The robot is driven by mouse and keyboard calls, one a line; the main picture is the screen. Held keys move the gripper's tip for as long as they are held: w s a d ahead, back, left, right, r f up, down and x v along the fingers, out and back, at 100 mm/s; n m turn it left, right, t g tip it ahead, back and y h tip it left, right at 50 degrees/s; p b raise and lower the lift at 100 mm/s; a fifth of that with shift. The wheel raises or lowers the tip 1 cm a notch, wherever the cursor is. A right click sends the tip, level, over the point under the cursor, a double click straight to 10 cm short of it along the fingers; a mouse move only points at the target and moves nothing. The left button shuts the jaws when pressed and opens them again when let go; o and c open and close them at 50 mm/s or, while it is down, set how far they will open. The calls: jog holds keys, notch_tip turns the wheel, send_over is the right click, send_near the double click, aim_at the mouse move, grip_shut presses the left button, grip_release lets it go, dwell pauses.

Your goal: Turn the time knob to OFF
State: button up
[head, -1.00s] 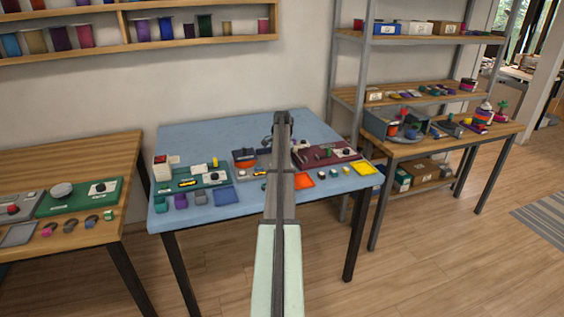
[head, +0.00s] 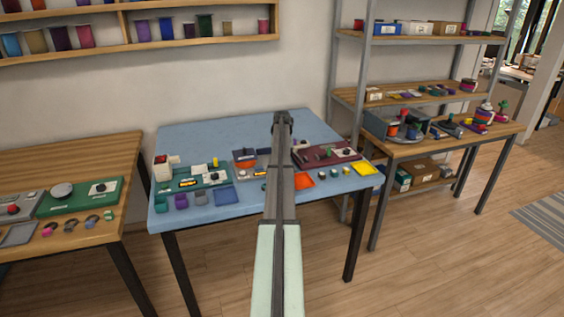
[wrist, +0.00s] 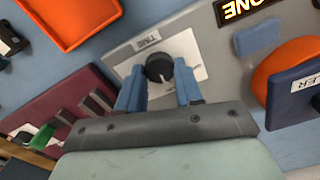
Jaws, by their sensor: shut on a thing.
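The time knob (wrist: 156,73) is a small round black knob on a white plate with a TIME label, set in a light grey panel (wrist: 125,55). My gripper (wrist: 159,68) has its two blue fingers on either side of the knob, shut on it in the wrist view. The knob's lower part is partly hidden between the fingers, and I cannot read its setting or an OFF mark. In the head view my arm covers the gripper and the knob; part of the grey panel (head: 243,154) shows left of the arm.
An orange tray (wrist: 75,18) and a dark red panel (wrist: 60,105) lie close by. The blue table's back (head: 220,128) is clear.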

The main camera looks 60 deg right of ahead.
jog(key=n, duration=0.6)
jog(key=shift+w+n, duration=0.1)
jog(key=shift+n, duration=0.2)
jog(key=n, duration=0.5)
jog(key=shift+n, duration=0.4)
jog(key=o, duration=1)
jog(key=shift+a, duration=0.1)
jog(key=shift+o, duration=0.2)
notch_tip(320, 180, up, 14)
